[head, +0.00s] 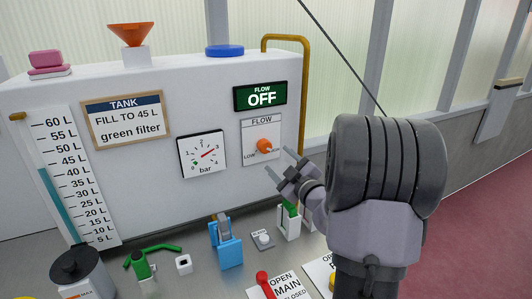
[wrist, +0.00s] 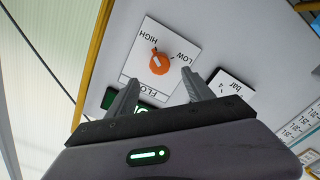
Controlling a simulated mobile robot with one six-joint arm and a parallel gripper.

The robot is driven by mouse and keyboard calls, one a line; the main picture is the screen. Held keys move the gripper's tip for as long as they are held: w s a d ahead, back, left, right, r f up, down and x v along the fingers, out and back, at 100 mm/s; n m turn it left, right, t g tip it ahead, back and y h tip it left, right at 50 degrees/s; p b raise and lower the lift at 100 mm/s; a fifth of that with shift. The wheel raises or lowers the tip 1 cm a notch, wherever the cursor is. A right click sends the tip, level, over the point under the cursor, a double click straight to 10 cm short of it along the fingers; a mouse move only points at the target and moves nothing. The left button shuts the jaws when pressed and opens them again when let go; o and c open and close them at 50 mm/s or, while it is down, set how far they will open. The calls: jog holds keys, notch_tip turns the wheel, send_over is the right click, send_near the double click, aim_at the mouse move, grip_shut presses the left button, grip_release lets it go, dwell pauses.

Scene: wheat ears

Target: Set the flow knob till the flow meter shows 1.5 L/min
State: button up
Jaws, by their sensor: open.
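The orange flow knob (head: 264,146) sits on a white plate marked FLOW and LOW on the tank's front. In the wrist view the knob (wrist: 159,64) shows beside the words HIGH and LOW, with a small pale mark towards its upper edge. The green flow meter (head: 261,96) above the plate reads OFF. My gripper (head: 277,160) is open and empty, in front of the knob and a little to its lower right in the head view. In the wrist view my gripper's fingers (wrist: 162,82) are spread, with the knob seen beyond and between them; I cannot tell any contact.
Below on the bench stand a blue clamp-like part (head: 228,247), a green-handled valve (head: 143,265) and a red lever (head: 264,283).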

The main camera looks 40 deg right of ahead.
aim_at(267, 148)
jog(key=b+x, duration=0.1)
jog(key=x, duration=0.8)
grip_shut()
jog(key=shift+r+n, duration=0.1)
jog(key=shift+n, duration=0.2)
